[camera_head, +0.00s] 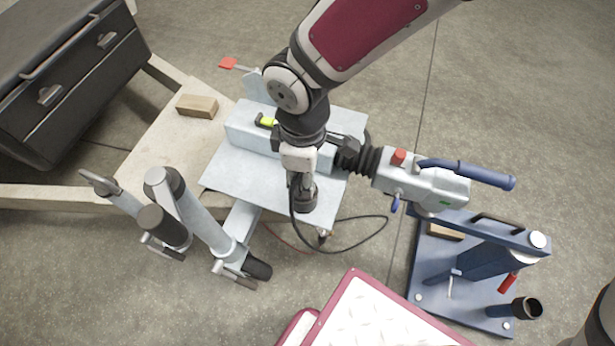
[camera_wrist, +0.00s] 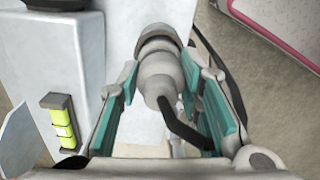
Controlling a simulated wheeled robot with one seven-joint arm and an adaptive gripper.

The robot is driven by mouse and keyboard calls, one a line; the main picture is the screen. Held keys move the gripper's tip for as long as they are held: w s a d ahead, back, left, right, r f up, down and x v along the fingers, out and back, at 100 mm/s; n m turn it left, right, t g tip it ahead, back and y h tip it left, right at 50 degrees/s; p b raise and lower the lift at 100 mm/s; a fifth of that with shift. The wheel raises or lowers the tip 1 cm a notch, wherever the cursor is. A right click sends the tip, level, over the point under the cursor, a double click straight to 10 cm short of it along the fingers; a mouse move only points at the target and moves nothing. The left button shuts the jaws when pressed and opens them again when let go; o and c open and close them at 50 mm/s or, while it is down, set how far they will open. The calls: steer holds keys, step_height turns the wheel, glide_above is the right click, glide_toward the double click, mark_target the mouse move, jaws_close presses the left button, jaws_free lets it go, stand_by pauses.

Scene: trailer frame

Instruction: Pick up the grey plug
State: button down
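The grey plug (camera_wrist: 160,80) is a rounded, stepped connector with a black cable leaving its near end. In the wrist view it lies between the two teal-padded fingers of my gripper (camera_wrist: 162,66). A narrow gap shows between the plug and each pad, so the gripper looks open around it. In the head view, the plug (camera_head: 304,200) is at the front edge of the light blue metal plate, under my gripper (camera_head: 301,182). My wrist partly hides the plug there.
The light blue plate (camera_head: 235,170) carries a raised box section with a yellow-green level (camera_wrist: 61,122). A grey and blue-handled coupling (camera_head: 425,185) is close at right. A blue stand (camera_head: 470,265), jack legs (camera_head: 195,225) and a red-edged white panel (camera_head: 375,315) surround it.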

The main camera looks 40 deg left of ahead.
steer(key=shift+r, duration=0.1)
step_height(320, 180, up, 10)
steer(key=p, duration=0.4)
steer(key=shift+p, duration=0.4)
